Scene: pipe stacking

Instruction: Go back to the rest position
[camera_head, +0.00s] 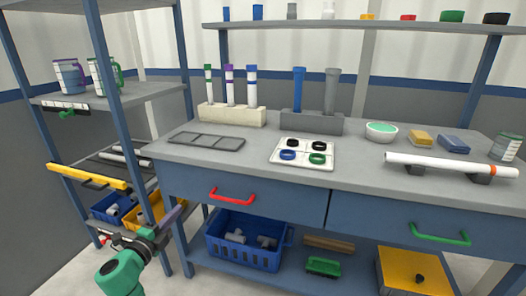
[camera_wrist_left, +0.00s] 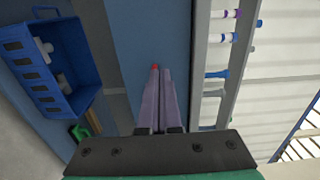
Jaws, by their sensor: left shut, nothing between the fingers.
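My left gripper (camera_head: 174,214) is at the lower left of the head view, in front of the workbench's left end and beside the shelf rack. Its long purple fingers are together with nothing between them. The fingers also show in the left wrist view (camera_wrist_left: 161,95), pointing along the blue bench front. My green and dark left arm comes in from the bottom left. My right gripper is in neither view.
The grey workbench (camera_head: 350,185) holds a white pipe (camera_head: 440,163) on supports, a ring tray (camera_head: 302,163) and tube racks. A blue crate (camera_head: 245,240) with fittings stands below, also in the left wrist view (camera_wrist_left: 65,70). The shelf rack (camera_head: 115,85) is close to my left arm.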

